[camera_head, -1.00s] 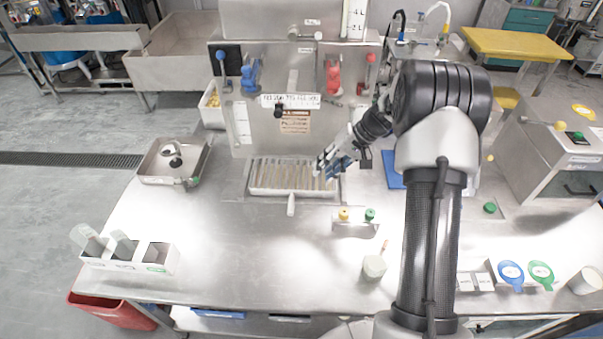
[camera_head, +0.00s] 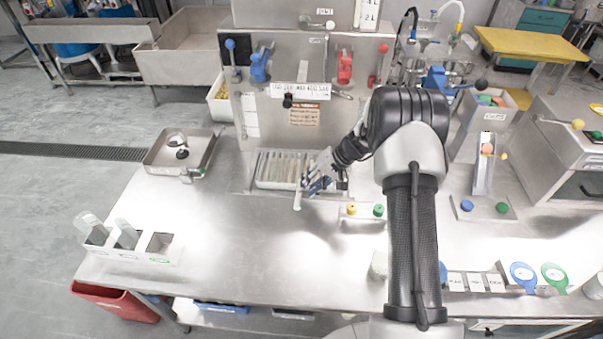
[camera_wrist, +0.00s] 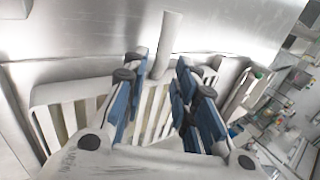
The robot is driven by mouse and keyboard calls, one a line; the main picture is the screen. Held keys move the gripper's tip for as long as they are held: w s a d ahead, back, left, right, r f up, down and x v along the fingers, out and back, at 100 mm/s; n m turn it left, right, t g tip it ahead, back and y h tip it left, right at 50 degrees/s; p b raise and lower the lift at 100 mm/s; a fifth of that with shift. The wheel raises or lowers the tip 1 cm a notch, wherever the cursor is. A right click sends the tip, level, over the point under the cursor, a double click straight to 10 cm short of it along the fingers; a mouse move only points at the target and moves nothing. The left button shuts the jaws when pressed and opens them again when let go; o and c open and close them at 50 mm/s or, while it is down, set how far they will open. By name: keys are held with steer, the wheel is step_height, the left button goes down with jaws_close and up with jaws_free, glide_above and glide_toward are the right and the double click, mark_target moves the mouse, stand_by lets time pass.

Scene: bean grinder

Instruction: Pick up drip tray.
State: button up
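The drip tray (camera_head: 278,167) is a pale slotted tray at the foot of the upright metal machine. Its short handle (camera_head: 297,200) sticks out toward the front. My gripper (camera_head: 311,186) is low over the tray's front right part, beside the handle, and hides some of the slats. In the wrist view the blue-padded fingers of my gripper (camera_wrist: 161,66) are apart. The tray's handle (camera_wrist: 168,35) shows in the gap between the fingertips, running away from them. The tray's slats (camera_wrist: 150,115) lie beneath the fingers. I cannot tell whether a finger touches the handle.
A square metal pan (camera_head: 167,158) stands on the left of the steel table (camera_head: 240,245). A small stand with yellow and green knobs (camera_head: 363,217) is just right of the handle. A white compartment box (camera_head: 128,245) stands front left. The table's middle front is clear.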

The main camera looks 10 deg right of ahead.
steer(key=b+x, duration=0.1)
steer(key=x, duration=0.3)
steer(key=shift+w+a+f, duration=0.2)
steer(key=shift+c, duration=0.5)
jaws_close()
steer(key=shift+r, duration=0.1)
